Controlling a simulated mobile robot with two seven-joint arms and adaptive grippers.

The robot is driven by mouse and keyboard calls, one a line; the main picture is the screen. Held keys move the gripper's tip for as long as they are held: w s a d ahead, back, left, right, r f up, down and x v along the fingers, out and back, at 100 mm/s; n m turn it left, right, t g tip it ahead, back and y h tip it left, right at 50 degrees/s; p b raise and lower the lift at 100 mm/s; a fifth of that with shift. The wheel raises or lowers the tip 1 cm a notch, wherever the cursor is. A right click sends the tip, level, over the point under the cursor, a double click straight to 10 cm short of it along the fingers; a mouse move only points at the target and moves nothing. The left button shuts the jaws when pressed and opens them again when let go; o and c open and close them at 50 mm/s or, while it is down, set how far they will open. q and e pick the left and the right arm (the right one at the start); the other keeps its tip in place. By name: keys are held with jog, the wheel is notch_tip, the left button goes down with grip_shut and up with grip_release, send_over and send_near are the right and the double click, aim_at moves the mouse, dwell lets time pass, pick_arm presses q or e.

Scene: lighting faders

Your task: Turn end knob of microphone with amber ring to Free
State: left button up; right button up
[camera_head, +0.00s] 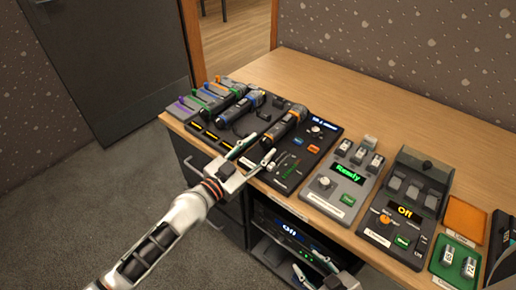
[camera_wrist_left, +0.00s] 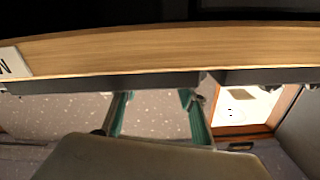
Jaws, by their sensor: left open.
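Several dark microphones lie side by side on a black console at the left of the desk. The one with an amber-orange ring (camera_head: 286,127) is the nearest to the right; others have a blue ring (camera_head: 241,106) and a green ring (camera_head: 222,99). My left gripper (camera_head: 253,155) is open and empty, its fingertips close to the near end of the amber-ring microphone; I cannot tell whether they touch. The end knob's setting is too small to read. The left wrist view shows the spread fingers (camera_wrist_left: 157,108) with nothing between them. My right gripper (camera_head: 313,267) is low in front of the desk, fingers apart.
To the right stand a grey panel reading Ready (camera_head: 347,172), a dark panel reading Off (camera_head: 404,211), and an orange tray (camera_head: 466,215) above a green tray (camera_head: 440,262). A rack unit (camera_head: 280,228) sits under the desk. The desk's back (camera_head: 370,105) is clear.

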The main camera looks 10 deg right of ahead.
pick_arm(q)
jog(key=c, duration=1.1)
jog(key=n, duration=0.5)
jog(key=shift+n, duration=0.3)
jog(key=o, duration=1.1)
